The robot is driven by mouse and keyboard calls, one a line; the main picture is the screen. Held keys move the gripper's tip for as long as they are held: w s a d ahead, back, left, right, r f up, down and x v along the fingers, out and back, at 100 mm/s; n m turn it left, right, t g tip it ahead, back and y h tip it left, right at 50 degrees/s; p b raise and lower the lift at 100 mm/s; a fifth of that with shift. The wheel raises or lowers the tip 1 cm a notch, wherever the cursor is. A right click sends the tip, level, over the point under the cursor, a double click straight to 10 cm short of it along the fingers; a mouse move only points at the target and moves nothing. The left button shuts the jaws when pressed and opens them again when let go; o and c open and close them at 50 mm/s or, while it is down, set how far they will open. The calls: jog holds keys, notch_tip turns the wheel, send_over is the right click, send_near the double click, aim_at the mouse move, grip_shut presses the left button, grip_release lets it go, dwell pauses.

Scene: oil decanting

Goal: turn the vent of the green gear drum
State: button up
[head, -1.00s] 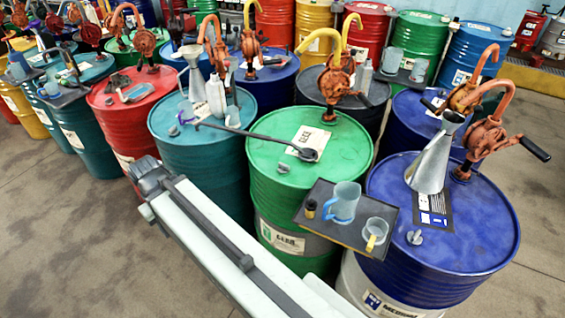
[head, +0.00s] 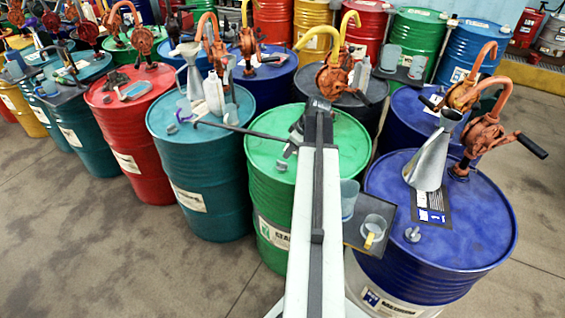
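The green gear drum (head: 266,195) stands in the middle of the head view, with a white label on its front. A small grey fitting (head: 281,166), which looks like its vent, sits on the left part of the lid. My arm reaches forward over the lid and covers its right middle part. My gripper (head: 297,138) seems to be at the arm's far end, above the lid and a little behind the vent. It is small and partly hidden by the arm, so I cannot tell whether its fingers are open or touching anything.
A long dark rod (head: 240,129) lies across the teal and green lids. An orange pump (head: 332,82) stands at the back. A tray (head: 383,240) with jugs juts out at the front right. A blue drum (head: 440,215) with a metal funnel (head: 428,165) stands to the right.

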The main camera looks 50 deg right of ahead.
aim_at(283, 162)
jog(key=b+x, duration=0.7)
jog(key=x, duration=0.1)
jog(key=shift+a+f, duration=0.1)
